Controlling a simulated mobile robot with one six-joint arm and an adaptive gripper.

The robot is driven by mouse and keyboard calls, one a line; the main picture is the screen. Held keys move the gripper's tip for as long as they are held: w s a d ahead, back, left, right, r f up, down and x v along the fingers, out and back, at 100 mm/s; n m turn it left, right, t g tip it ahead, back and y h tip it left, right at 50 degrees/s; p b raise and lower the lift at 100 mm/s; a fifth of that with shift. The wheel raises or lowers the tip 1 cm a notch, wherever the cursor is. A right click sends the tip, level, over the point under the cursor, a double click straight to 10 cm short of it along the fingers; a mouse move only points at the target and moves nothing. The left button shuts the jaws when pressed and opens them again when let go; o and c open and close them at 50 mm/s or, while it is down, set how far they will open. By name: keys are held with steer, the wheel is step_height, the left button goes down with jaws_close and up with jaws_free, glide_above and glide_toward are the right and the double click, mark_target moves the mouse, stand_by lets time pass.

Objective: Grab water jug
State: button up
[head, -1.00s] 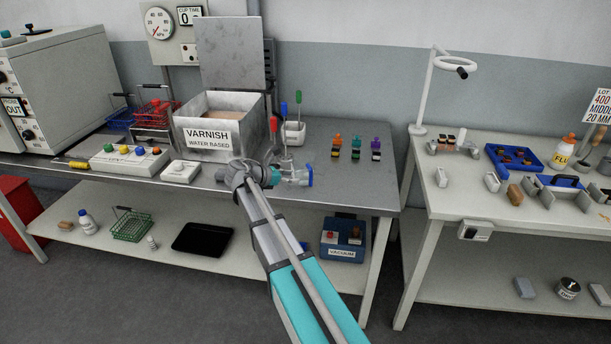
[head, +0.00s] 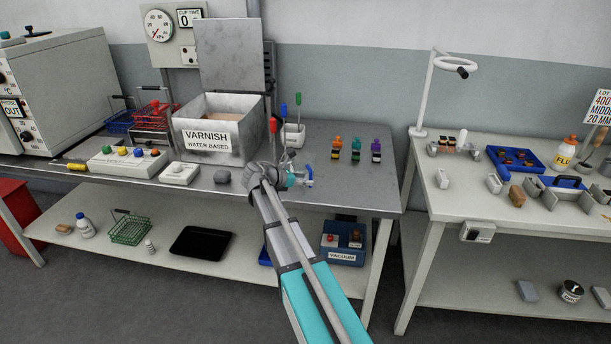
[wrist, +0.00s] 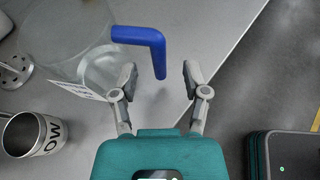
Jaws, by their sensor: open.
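The water jug (wrist: 72,40) is a clear vessel with a white label and a blue handle (wrist: 150,42) at the upper left of the wrist view. I see a gap to each finger, and nothing is gripped. In the head view my gripper (head: 292,179) is small and partly hidden by my wrist.
A metal cup (wrist: 38,136) with lettering stands near the jug in the wrist view, with a perforated metal piece (wrist: 12,66) beside it. The varnish tank (head: 217,138) stands behind my arm.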

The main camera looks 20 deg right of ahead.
steer(key=shift+b+x, duration=0.4)
steer(key=shift+x, duration=1.05)
jaws_close()
